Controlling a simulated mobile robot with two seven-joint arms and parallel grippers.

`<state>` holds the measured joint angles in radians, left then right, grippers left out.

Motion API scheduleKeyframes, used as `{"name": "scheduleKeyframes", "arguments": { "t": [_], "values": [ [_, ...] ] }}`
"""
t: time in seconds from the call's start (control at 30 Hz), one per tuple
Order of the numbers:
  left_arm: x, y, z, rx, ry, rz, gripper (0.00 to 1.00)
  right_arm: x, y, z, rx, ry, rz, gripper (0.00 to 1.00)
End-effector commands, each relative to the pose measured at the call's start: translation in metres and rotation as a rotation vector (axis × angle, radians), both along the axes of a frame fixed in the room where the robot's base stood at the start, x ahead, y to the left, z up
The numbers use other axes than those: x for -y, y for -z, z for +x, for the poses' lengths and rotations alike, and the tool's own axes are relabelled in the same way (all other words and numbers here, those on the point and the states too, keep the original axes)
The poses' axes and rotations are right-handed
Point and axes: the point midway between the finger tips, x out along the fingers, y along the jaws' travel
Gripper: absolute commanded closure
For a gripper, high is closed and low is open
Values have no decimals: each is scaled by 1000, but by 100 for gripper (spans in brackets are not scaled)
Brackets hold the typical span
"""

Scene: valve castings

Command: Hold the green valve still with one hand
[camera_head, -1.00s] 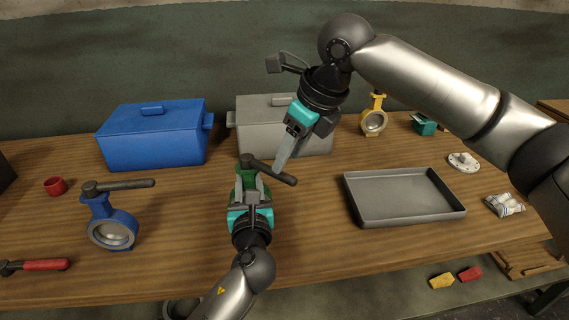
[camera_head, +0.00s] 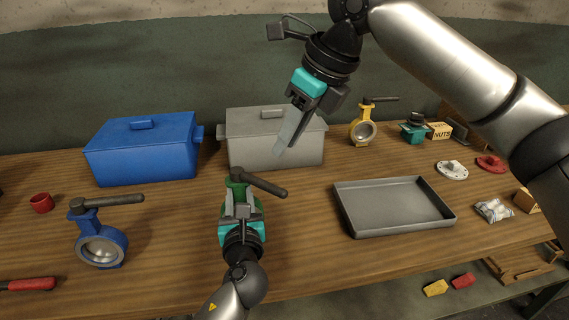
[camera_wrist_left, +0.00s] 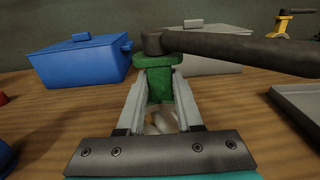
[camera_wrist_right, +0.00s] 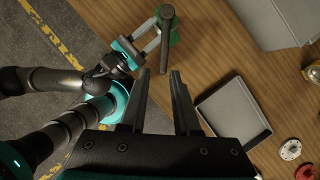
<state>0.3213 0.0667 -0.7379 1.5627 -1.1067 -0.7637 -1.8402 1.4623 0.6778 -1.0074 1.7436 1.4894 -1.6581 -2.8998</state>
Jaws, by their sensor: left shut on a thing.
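The green valve (camera_head: 236,190) stands on the wooden table, its dark lever handle (camera_head: 262,184) pointing right. My left gripper (camera_head: 241,204) is shut on its green body from the near side. In the left wrist view, the fingers lie on both sides of the green neck (camera_wrist_left: 158,70), below the handle; the valve's lower part is partly hidden by the gripper. My right gripper (camera_head: 288,138) is raised above and behind the handle, apart from it. In the right wrist view its two fingers (camera_wrist_right: 158,76) are spread with nothing between them.
A blue box (camera_head: 143,153) and a grey box (camera_head: 275,150) stand behind. A grey tray (camera_head: 392,226) lies to the right, a blue valve (camera_head: 102,246) to the left. A yellow valve (camera_head: 362,131) stands at the back right. The table between green valve and tray is clear.

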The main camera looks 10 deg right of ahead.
Motion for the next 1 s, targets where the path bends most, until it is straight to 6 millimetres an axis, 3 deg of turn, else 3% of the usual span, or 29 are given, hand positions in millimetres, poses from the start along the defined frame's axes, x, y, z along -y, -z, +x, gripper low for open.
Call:
{"name": "scheduleKeyframes", "arguments": {
  "t": [0.03,0.23,0.47,0.7,1.0],
  "values": [
    [1,-5,1,11,1,-1,100,-9,8,-1,-7,1,30,77],
    [1,-5,1,11,1,-1,100,-60,40,-6,-33,34,242,99],
    [1,-5,1,11,1,-1,100,-116,63,-23,-99,108,544,100],
    [1,-5,1,11,1,-2,100,-158,65,-44,-200,212,875,100],
    [1,-5,1,11,1,-2,100,-176,48,-65,-352,380,1299,100]
  ]
}}
